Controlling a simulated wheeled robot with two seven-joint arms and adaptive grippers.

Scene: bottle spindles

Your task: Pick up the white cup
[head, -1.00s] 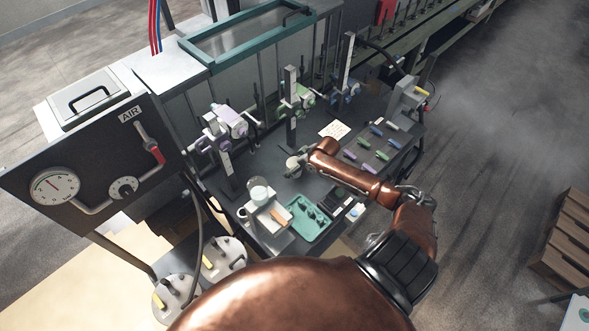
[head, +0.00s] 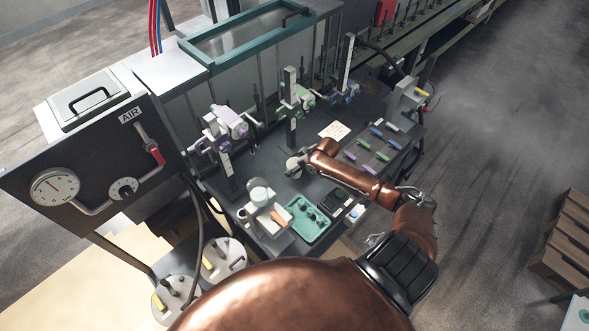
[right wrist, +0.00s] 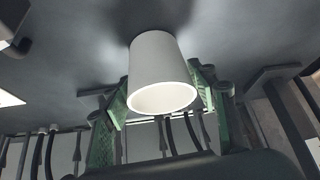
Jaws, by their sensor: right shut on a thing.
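The white cup (right wrist: 160,62) shows in the right wrist view as a plain tapered cup with its open rim facing the camera. Its narrow end is at the dark table surface; I cannot tell whether it touches. My right gripper (right wrist: 163,95) has its green-padded fingers on both sides of the cup and is shut on it. In the head view my right gripper (head: 296,165) is low over the middle of the dark table (head: 320,187), and the cup is largely hidden there. My left gripper is not in view.
A teal tray (head: 322,231) with dark pieces and a small stand with a pale round top (head: 259,194) are in front of the gripper. Purple, green and blue clamp stands (head: 292,100) rise behind. Coloured bottle-like pieces (head: 376,144) lie to the right.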

